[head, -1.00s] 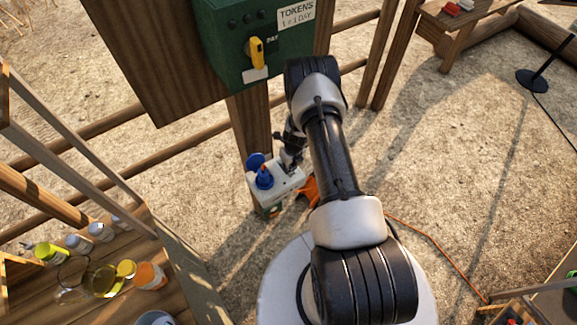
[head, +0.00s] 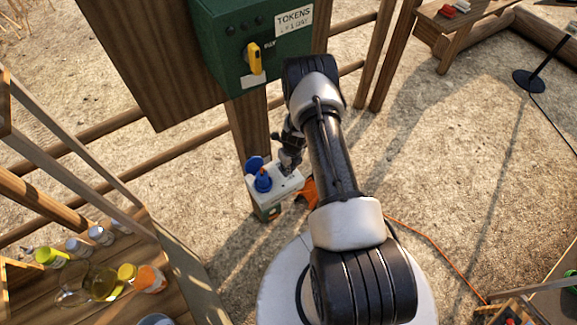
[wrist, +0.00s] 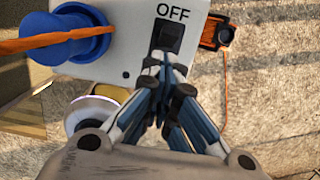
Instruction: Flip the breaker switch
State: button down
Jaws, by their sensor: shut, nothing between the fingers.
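The breaker switch (wrist: 168,36) is a black rocker on a light grey box, with the word OFF printed beside it in the wrist view. The box (head: 273,189) is on the wooden post in the head view, with blue sockets on its left part. My gripper (wrist: 163,62) is shut and empty. Its fingertips are at the lower edge of the switch in the wrist view; I cannot tell whether they touch it. In the head view my arm and gripper hide part of the box's right side.
A blue plug (wrist: 75,35) with an orange cable sits left of the switch. An orange connector (wrist: 216,33) is at the right. A green token box (head: 232,50) with a yellow handle (head: 254,58) is above. A wooden shelf with jars (head: 103,235) is at the left.

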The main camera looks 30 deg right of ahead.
notch_tip(320, 180, up, 12)
jog(key=s, duration=0.2)
jog(key=shift+f, duration=0.1)
dwell(0.6)
